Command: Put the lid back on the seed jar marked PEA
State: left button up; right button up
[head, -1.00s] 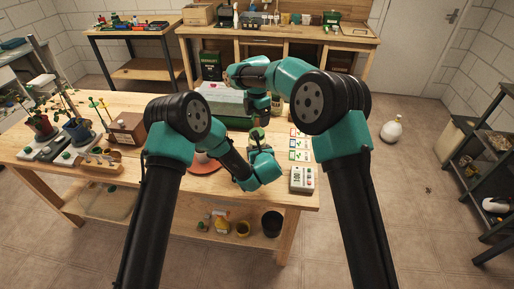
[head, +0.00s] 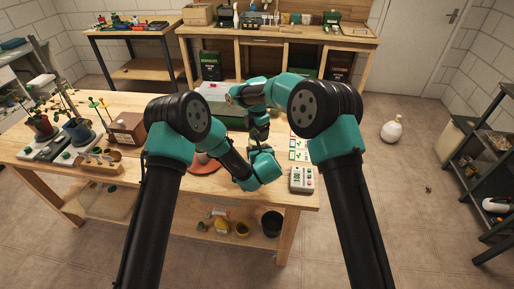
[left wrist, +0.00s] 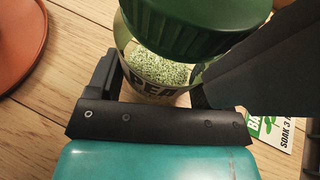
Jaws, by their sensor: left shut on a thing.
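The glass jar (left wrist: 165,72) marked with letters that read as PEA holds pale green seeds. It stands between the fingers of my left gripper (left wrist: 155,93), which is shut on it. The ribbed green lid (left wrist: 185,25) covers the jar's mouth in the left wrist view; I cannot tell whether it is fully seated. In the head view my left gripper (head: 259,153) is near the table's front, and my right gripper (head: 257,132) is directly above it, over the jar. The right fingers are too small and dark there to tell open from shut. The jar is mostly hidden in that view.
A terracotta saucer (head: 204,166) lies left of the jar. Seed cards (head: 300,148) and a grey device with buttons (head: 302,179) are to the right. A long green box (head: 222,100) stands behind. A wooden box (head: 127,128) and potted seedlings (head: 77,132) are further left.

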jog(key=c, duration=0.7)
jog(key=o, duration=0.9)
jog(key=shift+r, duration=0.1)
jog(key=shift+r, duration=2.2)
jog(key=shift+c, duration=0.3)
notch_tip(320, 180, up, 4)
jog(key=shift+f, duration=0.25)
jog(key=shift+f, duration=0.1)
